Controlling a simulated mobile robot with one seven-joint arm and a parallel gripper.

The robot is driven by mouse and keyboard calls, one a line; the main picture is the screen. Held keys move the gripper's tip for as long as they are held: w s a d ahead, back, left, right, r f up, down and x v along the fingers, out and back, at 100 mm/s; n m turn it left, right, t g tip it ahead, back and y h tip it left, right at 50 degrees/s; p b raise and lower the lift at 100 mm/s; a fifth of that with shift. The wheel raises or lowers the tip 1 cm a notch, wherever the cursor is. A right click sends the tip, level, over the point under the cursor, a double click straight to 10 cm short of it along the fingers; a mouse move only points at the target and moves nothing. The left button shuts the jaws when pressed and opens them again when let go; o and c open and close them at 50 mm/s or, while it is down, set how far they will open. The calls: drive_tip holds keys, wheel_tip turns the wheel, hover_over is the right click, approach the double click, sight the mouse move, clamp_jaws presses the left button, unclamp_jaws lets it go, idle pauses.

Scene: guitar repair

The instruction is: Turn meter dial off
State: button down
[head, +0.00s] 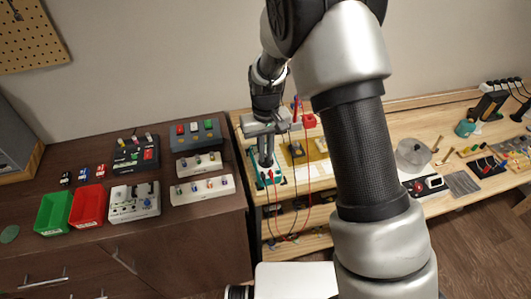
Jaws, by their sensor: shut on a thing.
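The meter (278,180), a small teal-edged device, lies near the left end of the light wooden bench, below my gripper. Red and black leads run near it and hang over the bench's front edge. My gripper (267,164) points down onto the meter's face with its fingers shut. The dial is hidden by the fingers, so its setting cannot be read. The grip appears to be on the dial, though the contact is too small to see clearly.
The dark cabinet (215,228) at left holds a green bin (54,213), a red bin (89,205) and several pedal-like boxes. My arm blocks the bench's middle.

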sight(266, 157)
drive_tip(key=shift+m, duration=0.3)
drive_tip(key=c, duration=1.8)
unclamp_jaws()
drive_tip(key=shift+c, duration=0.2)
wheel_tip(266, 157, up, 18)
drive_tip(key=shift+f, duration=0.25)
drive_tip(key=s+d+r+m+t+p, duration=0.2)
drive_tip(key=s+d+r+t, duration=0.2)
drive_tip(key=s+d+r, duration=0.9)
drive_tip(key=s+d+m+t, duration=0.1)
drive_tip(key=s, duration=0.9)
drive_tip(key=shift+s+d+t+p, duration=0.2)
drive_tip(key=shift+d+t+p, duration=0.1)
drive_tip(key=shift+d, duration=0.1)
